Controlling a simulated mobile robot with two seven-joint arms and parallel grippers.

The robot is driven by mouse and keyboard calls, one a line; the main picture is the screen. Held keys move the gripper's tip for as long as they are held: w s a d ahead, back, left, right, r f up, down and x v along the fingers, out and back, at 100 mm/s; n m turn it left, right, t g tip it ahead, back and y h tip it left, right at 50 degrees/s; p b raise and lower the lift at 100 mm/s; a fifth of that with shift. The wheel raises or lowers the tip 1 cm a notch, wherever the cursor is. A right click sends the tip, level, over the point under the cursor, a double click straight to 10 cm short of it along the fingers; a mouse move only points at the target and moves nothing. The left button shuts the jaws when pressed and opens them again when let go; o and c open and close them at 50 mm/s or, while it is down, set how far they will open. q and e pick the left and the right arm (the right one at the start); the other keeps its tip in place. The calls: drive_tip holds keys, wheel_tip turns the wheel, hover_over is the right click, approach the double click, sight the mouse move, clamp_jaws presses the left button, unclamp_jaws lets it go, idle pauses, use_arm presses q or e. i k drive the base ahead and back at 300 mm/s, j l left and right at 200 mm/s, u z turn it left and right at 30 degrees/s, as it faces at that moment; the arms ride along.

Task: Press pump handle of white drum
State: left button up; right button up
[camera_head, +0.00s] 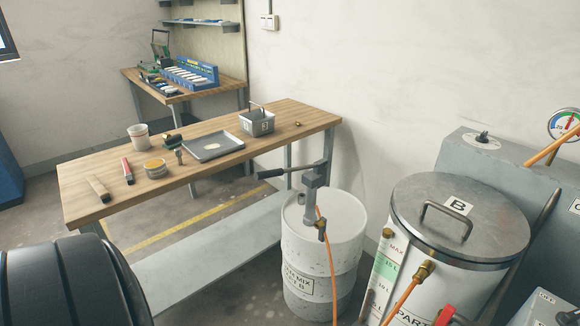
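The white drum (335,255) stands on the floor right of the wooden table, with a label on its front that is partly readable as "MIX" and "B". A grey pump (312,185) rises from its lid. The pump handle (271,173) is a lever with a dark grip that sticks out to the left, roughly level, near the table's right end. An orange hose (329,262) runs down from the pump's brass fitting over the drum's front. Neither of my grippers is in view, and nothing touches the handle.
A steel tank marked B (420,240) stands close right of the drum, before a grey cabinet (485,155). The wooden table (250,135) holds a tray, tins and tools. A large black ridged object (70,285) fills the lower left corner.

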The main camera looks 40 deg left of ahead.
sight(279, 172)
drive_tip(key=u, duration=1.55)
drive_tip(key=i+j+z, duration=1)
drive_tip(key=j, duration=0.3)
drive_tip(key=i, duration=0.1)
